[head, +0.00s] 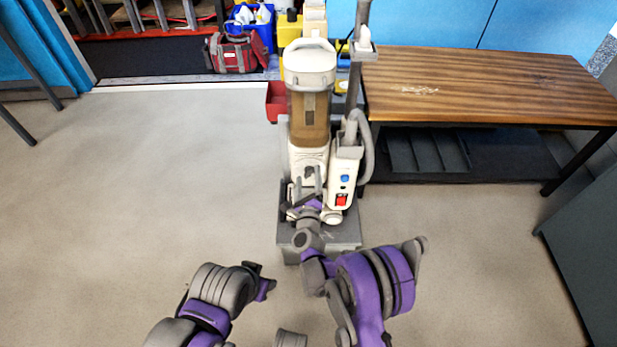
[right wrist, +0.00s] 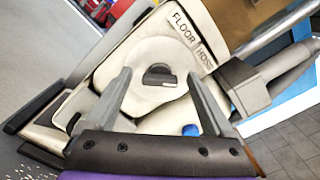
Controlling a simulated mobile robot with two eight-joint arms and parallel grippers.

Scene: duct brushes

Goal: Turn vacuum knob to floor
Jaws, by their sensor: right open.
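The upright vacuum (head: 309,120) stands on a grey base, cream with a brown see-through canister. In the right wrist view, its round cream knob (right wrist: 158,95) has a dark grip at its centre. The FLOOR label (right wrist: 183,29) and HOSE label (right wrist: 204,58) are printed above and to the right of the knob. My right gripper (head: 309,184) is at the vacuum's lower front. In the right wrist view its two fingers (right wrist: 158,77) are spread on either side of the knob's dark grip, with nothing between them clearly held. My left gripper (head: 265,288) is low at left, away from the vacuum; its fingers are unclear.
A red switch (head: 342,200) and a blue button (head: 344,179) sit on the vacuum's right side. A hose (head: 366,150) curves beside it. A wooden table (head: 480,85) stands at right. A red-grey bag (head: 235,53) lies behind. The floor at left is clear.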

